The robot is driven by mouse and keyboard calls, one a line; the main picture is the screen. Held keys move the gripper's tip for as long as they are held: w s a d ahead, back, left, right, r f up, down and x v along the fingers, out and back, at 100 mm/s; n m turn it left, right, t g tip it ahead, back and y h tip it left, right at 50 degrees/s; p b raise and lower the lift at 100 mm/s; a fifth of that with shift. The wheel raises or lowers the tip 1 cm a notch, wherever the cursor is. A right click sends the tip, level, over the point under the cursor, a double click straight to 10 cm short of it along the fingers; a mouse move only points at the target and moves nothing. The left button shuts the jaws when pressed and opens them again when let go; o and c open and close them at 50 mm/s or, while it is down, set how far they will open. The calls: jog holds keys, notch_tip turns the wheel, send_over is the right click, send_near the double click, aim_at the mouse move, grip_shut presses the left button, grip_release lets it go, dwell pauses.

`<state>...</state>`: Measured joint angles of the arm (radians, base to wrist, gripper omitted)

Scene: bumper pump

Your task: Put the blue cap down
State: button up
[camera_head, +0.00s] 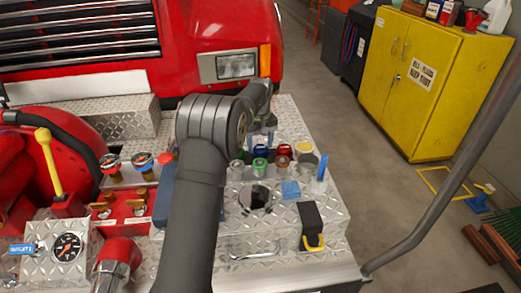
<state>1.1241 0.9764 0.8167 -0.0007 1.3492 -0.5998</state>
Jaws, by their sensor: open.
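A blue cap (262,151) sits among several coloured caps on the diamond-plate bumper deck. The fingers are small in this view and partly hidden by my arm. I cannot tell whether they touch the blue cap. Nothing shows held between them.
Beside the blue cap are a red cap (284,150), a green cap (260,167) and a cream cap (303,146). A yellow cabinet (410,85) is at right.

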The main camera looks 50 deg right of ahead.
aim_at(260, 147)
notch_tip(260, 147, up, 10)
dwell(0.3)
notch_tip(260, 147, down, 13)
jog(key=shift+f, duration=0.1)
jog(key=shift+r, duration=0.35)
dwell(0.3)
jog(key=shift+r, duration=0.1)
